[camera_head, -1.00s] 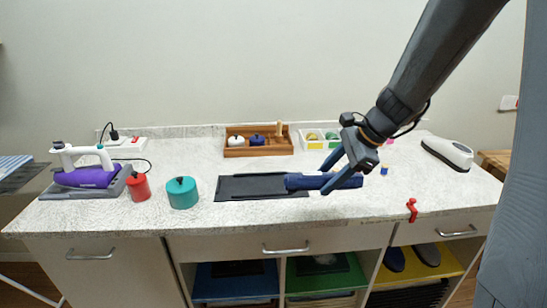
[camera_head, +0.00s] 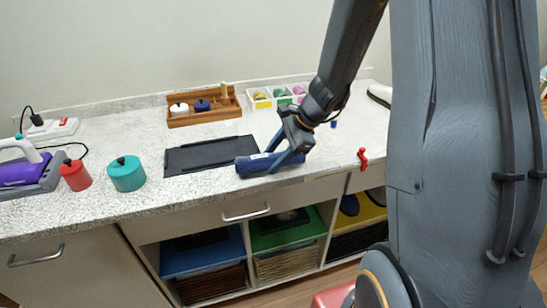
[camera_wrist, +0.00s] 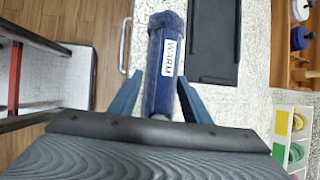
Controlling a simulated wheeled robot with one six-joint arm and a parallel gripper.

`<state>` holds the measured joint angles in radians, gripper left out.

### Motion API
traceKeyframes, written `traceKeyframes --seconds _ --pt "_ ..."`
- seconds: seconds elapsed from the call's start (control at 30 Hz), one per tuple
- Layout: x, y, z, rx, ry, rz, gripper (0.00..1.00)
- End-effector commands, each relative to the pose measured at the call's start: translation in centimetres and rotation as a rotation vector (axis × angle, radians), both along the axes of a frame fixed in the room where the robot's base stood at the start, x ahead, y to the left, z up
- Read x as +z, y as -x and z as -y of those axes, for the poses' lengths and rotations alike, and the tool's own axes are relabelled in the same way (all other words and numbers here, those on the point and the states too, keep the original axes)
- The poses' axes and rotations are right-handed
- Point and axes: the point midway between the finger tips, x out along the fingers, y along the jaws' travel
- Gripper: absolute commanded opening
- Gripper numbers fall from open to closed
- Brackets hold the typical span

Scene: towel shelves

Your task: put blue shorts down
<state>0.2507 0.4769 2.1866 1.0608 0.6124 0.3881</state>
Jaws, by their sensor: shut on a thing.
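The blue shorts (camera_head: 262,166) are a rolled dark blue bundle. In the wrist view the bundle (camera_wrist: 160,97) has a white label reading WARM. My gripper (camera_head: 285,155) is shut on it near its right end in the head view. In the wrist view the fingers (camera_wrist: 161,80) lie on both sides of the roll. The bundle is level, at the right front corner of the black board (camera_head: 203,155), with its left end overlapping the board's edge. I cannot tell whether it touches the counter.
The speckled counter (camera_head: 130,215) has a teal pot (camera_head: 127,174), a red pot (camera_head: 76,176) and a purple iron (camera_head: 22,171) at left. A wooden tray (camera_head: 205,112) and white bins (camera_head: 262,104) stand behind. A red clamp (camera_head: 363,159) is at the front edge. Open cubbies (camera_head: 205,262) are below.

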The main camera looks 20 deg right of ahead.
Motion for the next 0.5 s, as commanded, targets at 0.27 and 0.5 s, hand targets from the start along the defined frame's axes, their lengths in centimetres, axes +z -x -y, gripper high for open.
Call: traceKeyframes --seconds 0.27,0.5 --pt "-0.41 -0.04 0.02 0.0 0.0 0.001 0.15" --pt "-0.62 -0.02 0.02 0.0 0.001 0.001 0.59"
